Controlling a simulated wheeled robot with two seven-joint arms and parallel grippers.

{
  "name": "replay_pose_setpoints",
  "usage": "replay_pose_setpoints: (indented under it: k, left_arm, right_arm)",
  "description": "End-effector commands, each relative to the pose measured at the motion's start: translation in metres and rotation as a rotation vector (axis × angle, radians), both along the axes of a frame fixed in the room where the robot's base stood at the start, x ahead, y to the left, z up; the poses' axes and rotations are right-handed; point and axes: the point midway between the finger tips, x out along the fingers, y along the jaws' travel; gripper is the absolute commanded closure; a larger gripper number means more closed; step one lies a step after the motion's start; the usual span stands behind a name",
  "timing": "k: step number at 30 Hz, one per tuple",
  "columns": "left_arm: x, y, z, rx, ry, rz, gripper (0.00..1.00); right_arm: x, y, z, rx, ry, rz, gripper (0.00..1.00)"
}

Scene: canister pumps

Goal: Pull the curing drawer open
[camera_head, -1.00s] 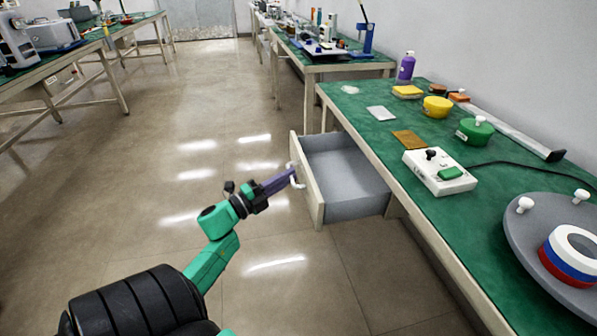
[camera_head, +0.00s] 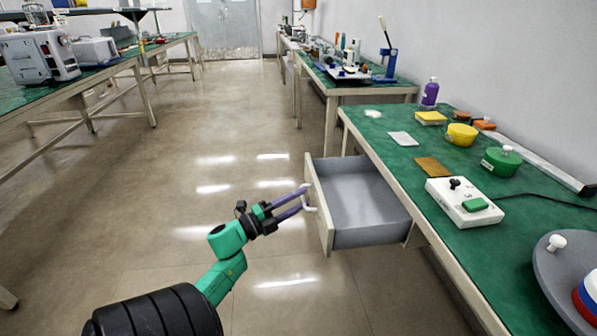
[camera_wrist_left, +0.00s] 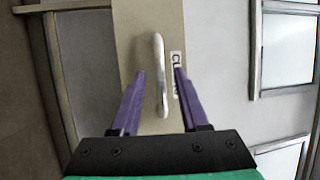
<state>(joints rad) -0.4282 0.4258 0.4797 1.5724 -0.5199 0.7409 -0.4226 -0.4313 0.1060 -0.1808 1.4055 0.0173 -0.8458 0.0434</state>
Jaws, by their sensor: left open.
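The curing drawer (camera_head: 368,203) stands pulled out from under the green-topped bench, and its grey inside is empty. Its pale front panel (camera_head: 320,205) faces left and carries a white bar handle (camera_head: 309,209). My left gripper (camera_head: 303,199) is open at the handle, its two purple fingers parted. In the left wrist view the handle (camera_wrist_left: 159,60) lies between the spread fingers, with a gap on each side. A label (camera_wrist_left: 175,62) beside the handle is partly hidden by the right finger. My right gripper is not in view.
The bench top (camera_head: 385,128) holds a white control box (camera_head: 463,202), a yellow container (camera_head: 461,135), a green container (camera_head: 501,161) and a purple bottle (camera_head: 430,93). A grey round plate (camera_head: 555,265) is at the right edge. The floor (camera_head: 230,130) left of the drawer is clear.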

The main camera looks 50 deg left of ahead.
Motion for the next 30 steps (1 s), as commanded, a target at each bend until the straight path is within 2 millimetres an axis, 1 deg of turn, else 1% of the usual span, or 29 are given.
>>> replay_pose_setpoints:
  k: [2,5,8,12,15,18,22,30]
  left_arm:
    - [-0.007,0.002,-0.002,-0.002,0.003,0.001,0.55]
    - [-0.024,0.005,-0.005,-0.002,0.005,0.002,0.55]
    - [-0.050,0.011,-0.010,0.000,0.005,0.003,0.55]
    - [-0.090,0.019,-0.017,-0.001,0.007,0.004,0.55]
    - [-0.115,0.024,-0.021,-0.001,0.006,0.003,0.55]
    - [-0.131,0.028,-0.024,-0.001,0.003,0.002,0.55]
    - [-0.139,0.029,-0.024,0.000,0.001,0.001,0.55]
    - [-0.139,0.029,-0.024,0.000,0.001,0.000,0.55]
  right_arm:
    - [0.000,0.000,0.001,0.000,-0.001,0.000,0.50]
    - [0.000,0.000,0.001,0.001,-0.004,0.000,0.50]
    - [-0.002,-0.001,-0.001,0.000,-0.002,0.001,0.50]
    - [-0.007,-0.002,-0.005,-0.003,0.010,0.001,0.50]
    - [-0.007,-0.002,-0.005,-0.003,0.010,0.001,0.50]
    - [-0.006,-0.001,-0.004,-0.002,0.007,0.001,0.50]
    - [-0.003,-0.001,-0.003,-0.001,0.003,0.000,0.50]
    - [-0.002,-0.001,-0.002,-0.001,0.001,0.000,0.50]
